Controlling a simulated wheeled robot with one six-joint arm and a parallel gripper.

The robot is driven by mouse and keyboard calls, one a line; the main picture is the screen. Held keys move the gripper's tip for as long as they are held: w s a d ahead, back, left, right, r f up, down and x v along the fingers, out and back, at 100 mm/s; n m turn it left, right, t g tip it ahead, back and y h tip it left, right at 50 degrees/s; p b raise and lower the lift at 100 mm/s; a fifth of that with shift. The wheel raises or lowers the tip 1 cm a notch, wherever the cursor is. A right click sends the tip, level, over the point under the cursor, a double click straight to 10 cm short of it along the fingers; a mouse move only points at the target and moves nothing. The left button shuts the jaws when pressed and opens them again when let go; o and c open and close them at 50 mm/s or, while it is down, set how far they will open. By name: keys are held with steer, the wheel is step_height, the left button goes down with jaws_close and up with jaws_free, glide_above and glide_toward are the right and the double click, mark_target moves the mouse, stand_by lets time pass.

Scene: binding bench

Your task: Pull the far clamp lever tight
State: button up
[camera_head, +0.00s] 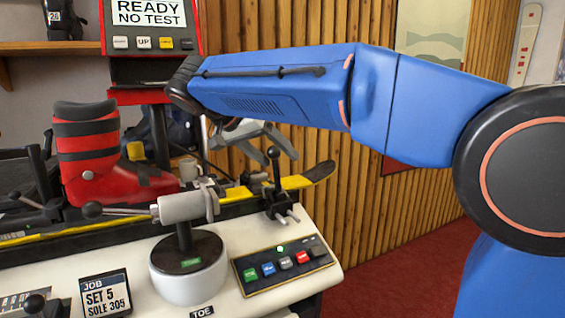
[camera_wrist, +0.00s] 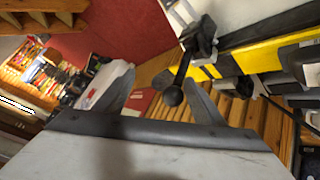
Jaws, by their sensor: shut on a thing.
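The far clamp (camera_head: 281,203) sits at the right end of the bench beside the yellow and black ski (camera_head: 297,182). Its dark lever (camera_head: 274,168) stands roughly upright with a black ball knob on top. The lever also shows in the wrist view, its knob (camera_wrist: 173,95) between the grey fingers, closer to the right one. My gripper (camera_head: 268,145) reaches down from above and is shut on the lever near its knob. The fingers (camera_wrist: 158,90) look spread around it in the wrist view; the exact contact is hard to see.
A red boot (camera_head: 90,150) stands on the ski at left. A grey cylinder unit with a ball-ended handle (camera_head: 185,208) stands in front. A button panel (camera_head: 283,265) lies at the bench's front right. A wood-slat wall (camera_head: 370,190) is behind.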

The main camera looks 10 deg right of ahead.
steer(key=v, duration=1.3)
steer(key=shift+r, duration=0.1)
